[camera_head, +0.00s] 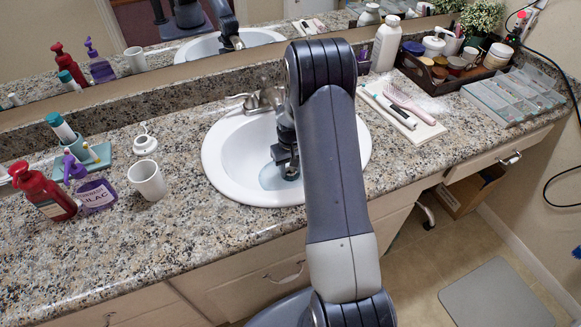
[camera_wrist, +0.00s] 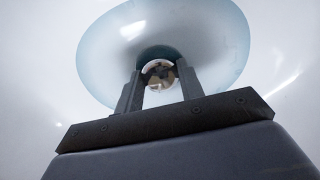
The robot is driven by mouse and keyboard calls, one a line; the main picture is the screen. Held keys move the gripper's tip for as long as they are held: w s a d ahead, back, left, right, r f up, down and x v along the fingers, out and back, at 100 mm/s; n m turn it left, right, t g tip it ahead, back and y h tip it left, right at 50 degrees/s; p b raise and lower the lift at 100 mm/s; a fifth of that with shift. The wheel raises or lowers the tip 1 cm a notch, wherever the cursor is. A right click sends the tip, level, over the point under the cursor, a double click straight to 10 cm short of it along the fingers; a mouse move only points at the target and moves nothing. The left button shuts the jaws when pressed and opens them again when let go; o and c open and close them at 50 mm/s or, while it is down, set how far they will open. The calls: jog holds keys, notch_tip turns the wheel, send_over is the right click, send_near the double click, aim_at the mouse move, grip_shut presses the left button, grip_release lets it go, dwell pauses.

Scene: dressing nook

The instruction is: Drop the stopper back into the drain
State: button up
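The white oval sink basin (camera_head: 225,160) is set into the granite counter, with a patch of bluish water at its bottom. My gripper (camera_head: 287,160) reaches down into the basin, low over the water. In the wrist view, its two dark fingers (camera_wrist: 160,80) stand on either side of a small round shiny metal piece, which looks like the stopper (camera_wrist: 158,76). The stopper fills the gap between the fingertips and appears held. A dark shadow lies around the fingertips. The drain opening cannot be made out; my arm and gripper cover that part of the basin.
The faucet (camera_head: 257,99) stands behind the basin. A white cup (camera_head: 147,180), purple bottle (camera_head: 95,193) and red pump bottle (camera_head: 42,191) are at left. A white tray (camera_head: 425,130) with a pink hairbrush, a white bottle (camera_head: 386,44) and a clear organizer (camera_head: 513,95) are at right.

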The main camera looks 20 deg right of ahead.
aim_at(291, 170)
jog(key=o, duration=0.5)
notch_tip(291, 170, up, 11)
jog(key=shift+f+p, duration=0.1)
jog(key=shift+p, duration=0.35)
notch_tip(291, 170, down, 11)
jog(key=shift+b, duration=0.4)
jog(key=shift+r+p, duration=0.45)
jog(key=shift+r, duration=0.25)
